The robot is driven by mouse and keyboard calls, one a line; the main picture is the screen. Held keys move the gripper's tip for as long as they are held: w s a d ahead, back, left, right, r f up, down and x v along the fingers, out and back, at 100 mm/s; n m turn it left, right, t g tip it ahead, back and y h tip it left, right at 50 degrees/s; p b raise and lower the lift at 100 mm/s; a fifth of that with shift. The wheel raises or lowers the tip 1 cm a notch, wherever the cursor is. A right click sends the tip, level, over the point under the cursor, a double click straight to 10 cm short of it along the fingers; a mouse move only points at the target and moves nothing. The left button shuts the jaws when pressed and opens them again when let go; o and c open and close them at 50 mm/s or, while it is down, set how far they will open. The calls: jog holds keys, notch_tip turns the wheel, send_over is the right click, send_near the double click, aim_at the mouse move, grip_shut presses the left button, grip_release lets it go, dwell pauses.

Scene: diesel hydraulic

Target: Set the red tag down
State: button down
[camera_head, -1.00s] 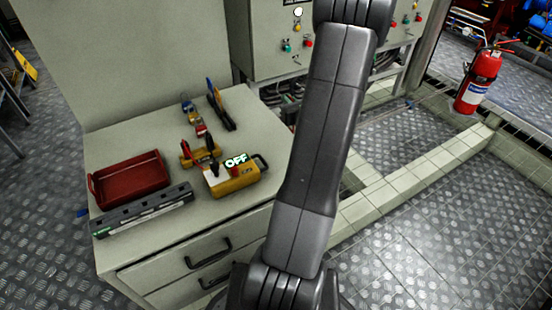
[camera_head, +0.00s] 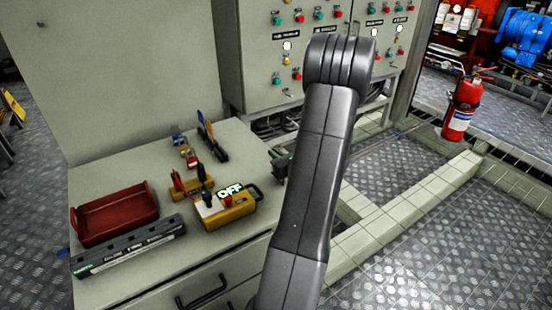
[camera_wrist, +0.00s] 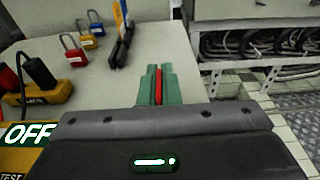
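The red tag (camera_wrist: 158,86) shows in the wrist view as a thin upright red strip between the green fingers of my gripper (camera_wrist: 155,80). The fingers are shut on it, and most of the tag is hidden between them. In the head view my gripper (camera_head: 281,165) shows just left of my arm, near the right edge of the grey-green bench top (camera_head: 235,150). The tag cannot be made out there. I cannot tell how high the tag is above the bench.
A yellow tester (camera_head: 232,208) with an OFF display, a red tray (camera_head: 116,216), a label rail (camera_head: 130,246) and padlocks (camera_head: 190,158) are on the bench. Its right front top is clear. A control cabinet (camera_head: 300,60) stands behind; a fire extinguisher (camera_head: 460,110) stands right.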

jog(key=shift+f, duration=0.25)
jog(key=c, duration=1.6)
grip_release()
jog(key=shift+r, duration=0.1)
jog(key=shift+c, duration=0.2)
jog(key=shift+r, duration=0.15)
jog(key=p+v, duration=0.3)
jog(key=v, duration=0.9)
